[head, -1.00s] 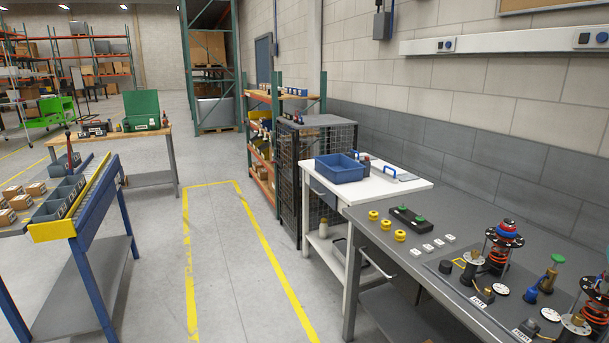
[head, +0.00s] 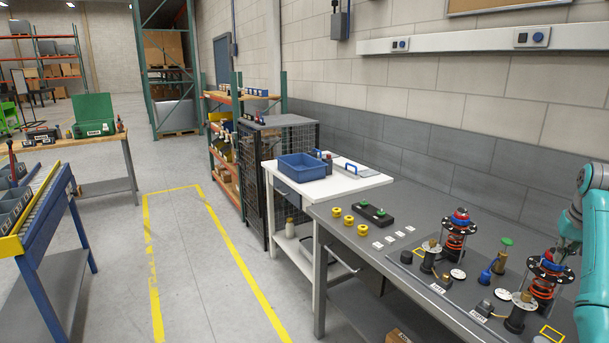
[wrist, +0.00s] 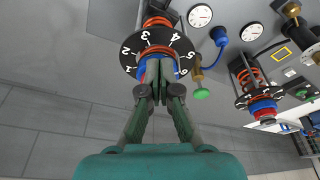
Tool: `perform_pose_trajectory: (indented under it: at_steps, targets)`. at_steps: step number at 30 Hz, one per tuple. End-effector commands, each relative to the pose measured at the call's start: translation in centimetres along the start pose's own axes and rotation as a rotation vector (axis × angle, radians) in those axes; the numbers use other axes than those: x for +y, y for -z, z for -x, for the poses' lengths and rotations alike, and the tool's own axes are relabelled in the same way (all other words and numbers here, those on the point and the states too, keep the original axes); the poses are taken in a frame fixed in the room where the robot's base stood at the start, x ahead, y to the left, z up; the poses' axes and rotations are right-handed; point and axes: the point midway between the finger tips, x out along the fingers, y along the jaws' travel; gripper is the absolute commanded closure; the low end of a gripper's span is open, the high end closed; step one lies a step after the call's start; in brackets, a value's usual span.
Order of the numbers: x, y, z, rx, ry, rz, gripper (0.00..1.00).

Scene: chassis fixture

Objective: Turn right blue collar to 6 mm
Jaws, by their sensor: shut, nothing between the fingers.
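The right spring unit (head: 543,289) stands on the grey bench, with an orange-red coil under a black disc. In the wrist view its black dial (wrist: 131,49) shows white numbers from 1 to 6. In the head view my gripper (head: 564,252) is at the right unit's top. No pointer reading is visible.
A similar left spring unit (head: 457,240) with a red and blue top stands farther left. A green-topped brass post (head: 501,259), a blue bottle-like part (head: 485,276) and white round gauges (head: 457,274) stand between. Yellow rings (head: 348,220) lie at the bench's left end.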

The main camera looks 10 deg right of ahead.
Motion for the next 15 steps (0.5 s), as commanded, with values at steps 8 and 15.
perform_pose_trajectory:
  at_steps: [8,15]
  targets:
    - [1.9,1.3,3.6,-0.001,0.0,-0.001,1.0]
    - [3.0,0.1,1.8,-0.002,-0.001,-0.006,1.0]
